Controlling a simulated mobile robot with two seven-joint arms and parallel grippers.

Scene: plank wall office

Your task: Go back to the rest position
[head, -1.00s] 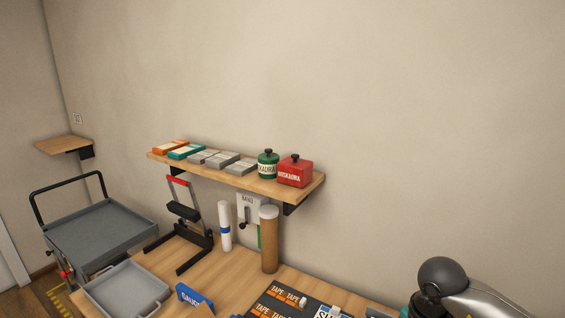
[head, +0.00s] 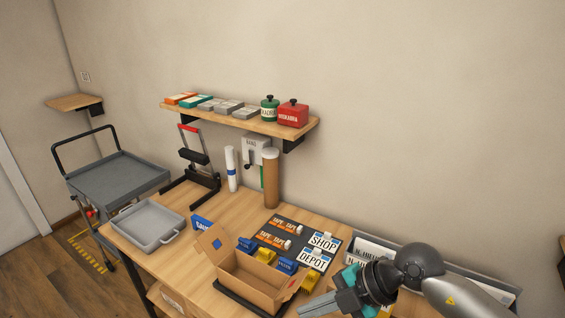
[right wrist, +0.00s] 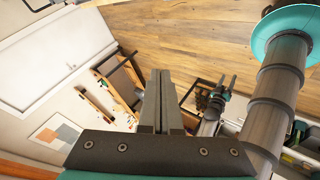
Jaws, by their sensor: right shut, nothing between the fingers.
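My right gripper (head: 312,305) is low in the head view, over the front of the workbench, right of the open cardboard box (head: 250,275). In the right wrist view its two fingers (right wrist: 160,75) are together, with nothing between them. My left gripper is outside the head view. In the right wrist view it shows small and distant (right wrist: 228,82), with two prongs apart and nothing visible between them.
The workbench (head: 235,205) holds a grey tray (head: 150,224), a dark mat with labels (head: 275,228), blue and yellow items and a grey file bin (head: 480,280). A wall shelf (head: 240,118) holds boxes and canisters. A grey cart (head: 118,178) stands at left.

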